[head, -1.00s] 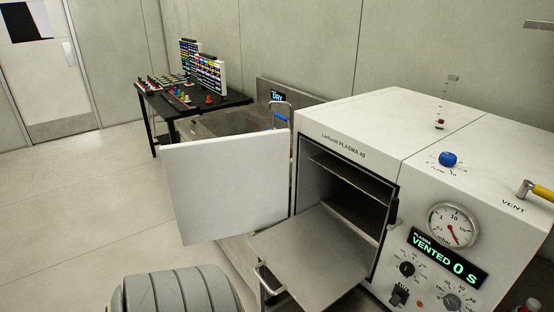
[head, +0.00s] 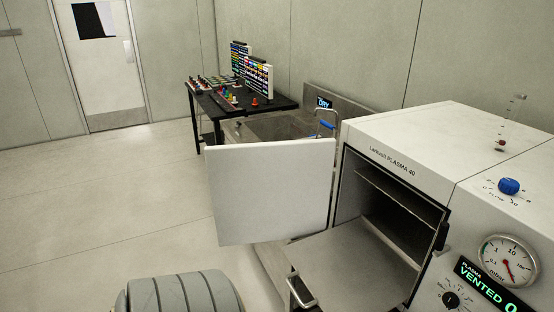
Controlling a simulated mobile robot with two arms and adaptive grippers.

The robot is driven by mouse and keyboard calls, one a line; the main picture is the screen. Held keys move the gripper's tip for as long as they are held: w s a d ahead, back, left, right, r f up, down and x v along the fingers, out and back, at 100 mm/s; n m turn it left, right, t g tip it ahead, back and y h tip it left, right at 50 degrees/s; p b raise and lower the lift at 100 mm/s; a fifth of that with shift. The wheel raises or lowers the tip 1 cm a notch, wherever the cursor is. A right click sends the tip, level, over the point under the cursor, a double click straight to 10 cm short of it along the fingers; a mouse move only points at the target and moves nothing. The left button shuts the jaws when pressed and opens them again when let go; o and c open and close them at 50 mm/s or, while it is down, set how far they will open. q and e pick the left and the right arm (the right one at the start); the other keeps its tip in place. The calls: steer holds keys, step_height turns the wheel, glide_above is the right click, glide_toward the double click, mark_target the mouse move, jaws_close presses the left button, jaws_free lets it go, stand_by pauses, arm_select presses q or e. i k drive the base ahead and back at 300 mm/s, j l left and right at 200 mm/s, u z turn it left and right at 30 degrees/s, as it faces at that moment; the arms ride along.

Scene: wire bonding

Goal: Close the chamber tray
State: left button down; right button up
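The chamber tray (head: 350,262) is a flat grey metal plate. It is pulled out of the front of the white plasma machine (head: 400,133), with its far end inside the dark chamber opening. A metal handle (head: 302,296) is on the tray's front edge. The white chamber door (head: 270,195) stands open to the left of the opening. A grey ribbed rounded part (head: 185,297), probably my own arm, shows at the bottom left, apart from the tray. Neither gripper is in view.
A pressure gauge (head: 508,262) and a green display reading VENTED (head: 488,287) are on the machine's front. A steel sink (head: 280,127) and a black table (head: 235,103) with small coloured items stand behind the door. The floor at left is clear.

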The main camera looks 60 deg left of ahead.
mark_target(352, 265)
steer(key=u, duration=0.5)
steer(key=i+u, duration=0.15)
steer(key=u, duration=0.3)
steer(key=i+u, duration=0.1)
steer(key=u, duration=0.4)
steer(key=l+u, duration=0.1)
steer(key=u, duration=0.4)
steer(key=k+l+z, duration=0.1)
steer(key=l, duration=0.3)
